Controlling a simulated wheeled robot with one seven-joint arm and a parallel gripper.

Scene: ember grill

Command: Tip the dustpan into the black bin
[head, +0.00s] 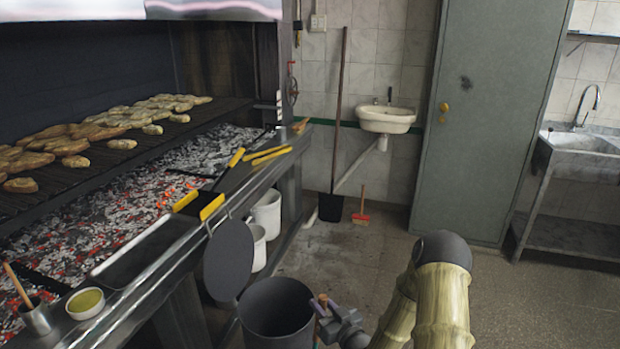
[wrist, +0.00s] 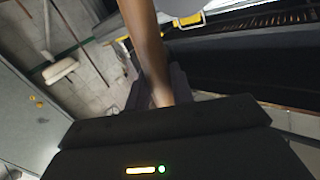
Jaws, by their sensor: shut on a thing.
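My gripper (head: 330,312) is at the right rim of the black bin (head: 277,318), low in the head view. It is shut on a brown wooden handle (wrist: 143,40), which runs up from between my jaws (wrist: 160,95) in the wrist view. Only a short tip of this handle (head: 323,299) shows in the head view. I take it for the dustpan's handle, but no pan is clearly visible in either view. The bin stands open at the top, and its inside looks dark; I cannot see its bottom. A dark round disc (head: 228,260), perhaps its lid, stands upright at its left.
The grill with glowing coals (head: 130,205) and its steel front ledge (head: 150,285) lie to the left. White buckets (head: 267,214) stand under it. A long-handled shovel (head: 331,207) and a red brush (head: 361,217) are by the back wall. The floor at right is clear.

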